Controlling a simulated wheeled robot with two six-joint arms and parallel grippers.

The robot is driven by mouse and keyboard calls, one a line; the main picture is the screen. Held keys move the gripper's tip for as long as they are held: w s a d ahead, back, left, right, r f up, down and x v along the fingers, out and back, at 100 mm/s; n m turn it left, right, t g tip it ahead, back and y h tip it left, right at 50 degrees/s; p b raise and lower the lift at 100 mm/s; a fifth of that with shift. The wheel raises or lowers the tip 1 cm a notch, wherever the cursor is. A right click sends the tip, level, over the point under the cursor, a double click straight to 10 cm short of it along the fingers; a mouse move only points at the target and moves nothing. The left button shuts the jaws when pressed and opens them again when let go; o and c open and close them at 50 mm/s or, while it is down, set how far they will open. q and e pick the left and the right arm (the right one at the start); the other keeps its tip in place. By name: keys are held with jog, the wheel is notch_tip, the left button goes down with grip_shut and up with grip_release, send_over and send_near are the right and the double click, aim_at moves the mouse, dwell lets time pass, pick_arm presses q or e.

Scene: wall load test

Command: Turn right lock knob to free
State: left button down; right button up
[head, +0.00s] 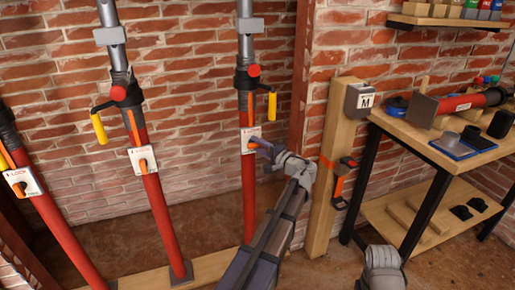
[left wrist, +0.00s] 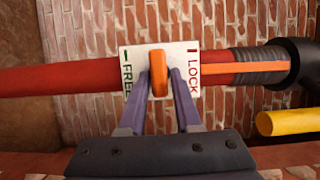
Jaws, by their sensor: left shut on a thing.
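The right lock knob (head: 251,146) is an orange lever on a white plate on the right-hand red prop (head: 249,200). In the left wrist view the knob (left wrist: 158,73) stands across the prop, between the FREE mark at the left of the plate (left wrist: 133,60) and the LOCK mark at the right. My left gripper (head: 260,147) reaches the knob from the right. It also shows in the left wrist view (left wrist: 160,82), with its two purple fingers shut on the knob, one on each side.
Two more red props, the middle one (head: 160,210) and the left one (head: 60,230), lean at the left with similar plates. A yellow handle (head: 272,106) sticks out above the knob. A wooden post (head: 329,180) and a workbench (head: 440,150) with tools stand at the right.

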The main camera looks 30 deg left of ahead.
dwell(0.4)
pick_arm(q)
jog(key=c, duration=0.8)
grip_release()
jog(key=shift+o, duration=0.2)
jog(key=shift+d, duration=0.15)
jog(key=v, duration=0.7)
jog(key=shift+s+d, duration=0.15)
jog(key=shift+d, duration=0.1)
